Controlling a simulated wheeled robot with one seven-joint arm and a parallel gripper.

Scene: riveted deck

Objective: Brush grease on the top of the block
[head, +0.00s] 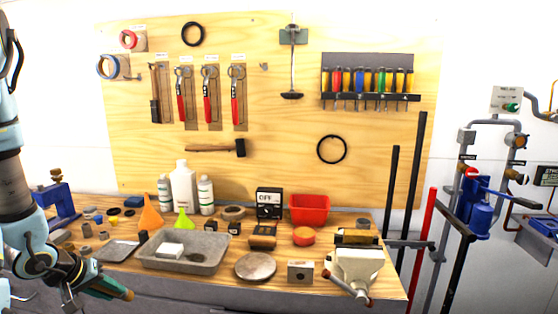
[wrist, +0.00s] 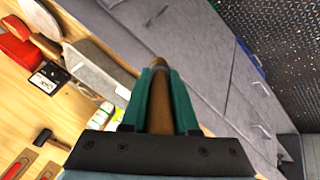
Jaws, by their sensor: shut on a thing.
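My gripper (head: 112,286) is at the left front of the bench, low beside the bench's front edge. In the wrist view its two teal fingers (wrist: 161,105) are shut on a brown handle (wrist: 158,112), seemingly the brush's. Bristles cannot be made out. A brown tip shows past the fingers in the head view. A grey metal block (head: 301,272) with a dark round hole in its face stands upright at the bench's front, right of centre, well to the right of my gripper. Nothing touches its top. I cannot tell which container holds grease.
A grey tray (head: 184,262) holding a white block lies between my gripper and the metal block. A round metal disc (head: 256,267) is just left of the metal block, a vise (head: 356,268) just right. A red bin (head: 309,210), bottles (head: 183,187) and funnels (head: 150,214) stand behind.

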